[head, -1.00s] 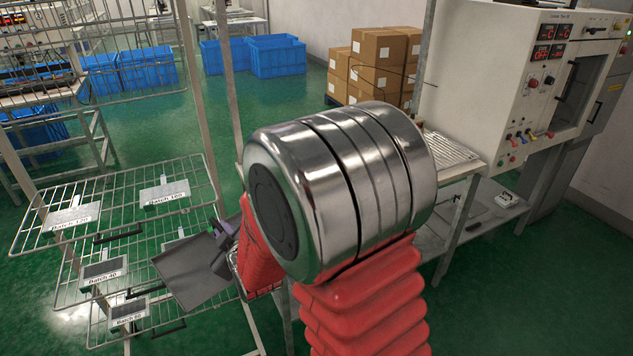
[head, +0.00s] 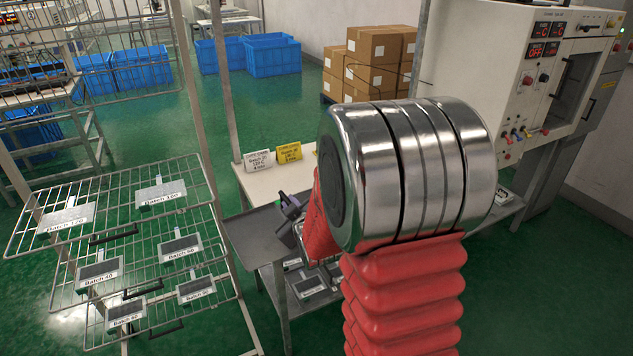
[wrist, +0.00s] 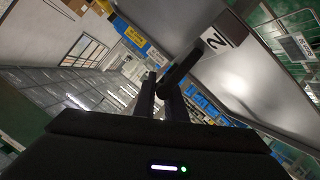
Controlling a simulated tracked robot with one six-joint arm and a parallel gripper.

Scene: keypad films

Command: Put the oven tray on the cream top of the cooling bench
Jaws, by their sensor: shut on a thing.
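The oven tray (head: 250,236) is a flat dark grey sheet. In the head view it is in front of the near left part of the cooling bench, whose cream top (head: 262,186) shows behind it. My gripper (head: 289,212) is shut on the tray's right side, with my arm hiding part of both. In the wrist view the tray (wrist: 265,85) fills the right side, tilted in the picture, with a label reading 2 near my gripper's fingers (wrist: 172,88). I cannot tell the gap between tray and bench.
A white card (head: 260,160) and a yellow card (head: 288,153) stand on the cream top. A wire rack (head: 110,215) with several batch plates is at the left. An oven machine (head: 535,75) stands at the right. Cartons (head: 375,60) and blue crates (head: 270,55) are farther back.

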